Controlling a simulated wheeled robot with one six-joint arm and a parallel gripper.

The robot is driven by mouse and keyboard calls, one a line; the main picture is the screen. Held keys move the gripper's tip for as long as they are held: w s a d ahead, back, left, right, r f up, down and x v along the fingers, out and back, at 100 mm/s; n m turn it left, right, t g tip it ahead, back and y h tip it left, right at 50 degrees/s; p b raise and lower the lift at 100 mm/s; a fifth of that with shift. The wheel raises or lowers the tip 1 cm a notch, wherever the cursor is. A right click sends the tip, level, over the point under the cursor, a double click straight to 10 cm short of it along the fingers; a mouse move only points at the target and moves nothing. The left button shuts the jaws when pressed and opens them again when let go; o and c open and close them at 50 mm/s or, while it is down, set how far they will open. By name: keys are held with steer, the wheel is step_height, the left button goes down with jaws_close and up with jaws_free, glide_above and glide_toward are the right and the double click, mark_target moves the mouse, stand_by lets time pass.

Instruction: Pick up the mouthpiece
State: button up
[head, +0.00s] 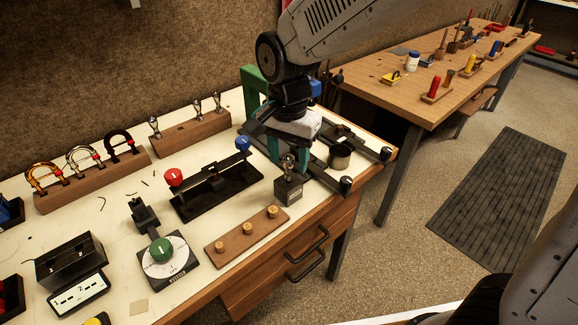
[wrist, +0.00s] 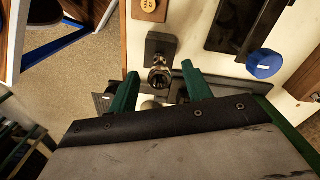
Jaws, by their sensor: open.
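A silver mouthpiece (head: 289,164) stands upright on a small dark block (head: 288,191) near the front edge of the bench. It also shows in the wrist view (wrist: 160,75), with the dark block (wrist: 160,43) around and behind it. My gripper (head: 288,152) is open, pointing down by the mouthpiece. In the wrist view its two green fingers (wrist: 161,72) lie left and right of the mouthpiece, with a gap on each side. I cannot tell the exact height of the fingertips against it.
A wooden rack (head: 191,133) holds several more silver mouthpieces at the back. A black fixture with red and blue knobs (head: 215,190), a board with wooden pegs (head: 246,236), a metal cup (head: 340,156) and a rail frame with black knobs (head: 346,184) stand close by.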

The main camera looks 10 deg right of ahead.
step_height(320, 180, down, 2)
steer(key=shift+f, duration=0.25)
jaws_close()
steer(key=shift+r, duration=0.45)
step_height(320, 180, up, 3)
steer(key=s+d+r, duration=0.1)
steer(key=s+d, duration=0.3)
steer(key=s, duration=1.1)
steer(key=shift+s+d, duration=0.2)
steer(key=shift+s, duration=0.05)
steer(key=shift+r, duration=0.25)
steer(key=shift+r, duration=1.75)
